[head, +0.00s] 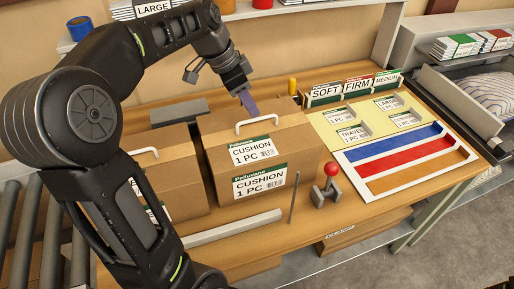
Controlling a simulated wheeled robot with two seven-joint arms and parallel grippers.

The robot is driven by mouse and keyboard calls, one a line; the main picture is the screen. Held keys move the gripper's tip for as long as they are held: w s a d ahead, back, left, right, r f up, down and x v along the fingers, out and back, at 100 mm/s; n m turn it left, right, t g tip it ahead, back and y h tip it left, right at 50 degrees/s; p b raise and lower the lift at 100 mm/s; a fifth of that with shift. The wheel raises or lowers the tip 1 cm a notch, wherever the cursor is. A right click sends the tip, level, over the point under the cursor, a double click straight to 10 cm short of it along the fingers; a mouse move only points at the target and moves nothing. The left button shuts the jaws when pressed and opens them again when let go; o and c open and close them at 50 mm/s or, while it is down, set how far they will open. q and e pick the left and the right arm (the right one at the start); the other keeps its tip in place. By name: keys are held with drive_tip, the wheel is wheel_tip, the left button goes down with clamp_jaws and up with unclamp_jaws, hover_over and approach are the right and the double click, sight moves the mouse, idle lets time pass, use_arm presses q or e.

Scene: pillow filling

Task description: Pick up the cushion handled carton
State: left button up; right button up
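The cushion carton (222,163) is a brown box on the wooden bench. A second brown carton (179,165) with a white handle stands to the left, partly hidden by my arm. My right gripper is not in view.
A red-knobbed lever (330,170) and a thin upright rod (294,198) stand in front of the carton. A tray with blue, red and orange strips (433,143) and a yellow label board (360,119) lie to the right. Rollers (30,235) are at the left.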

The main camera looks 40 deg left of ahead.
sight(257, 144)
use_arm(q)
drive_tip(key=shift+f, duration=0.15)
drive_tip(key=p+x, duration=0.1)
drive_tip(key=x, duration=0.4)
drive_tip(key=shift+s+f, duration=0.1)
drive_tip(key=shift+s, duration=0.05)
drive_tip(key=shift+c, duration=0.5)
clamp_jaws()
idle(1.0)
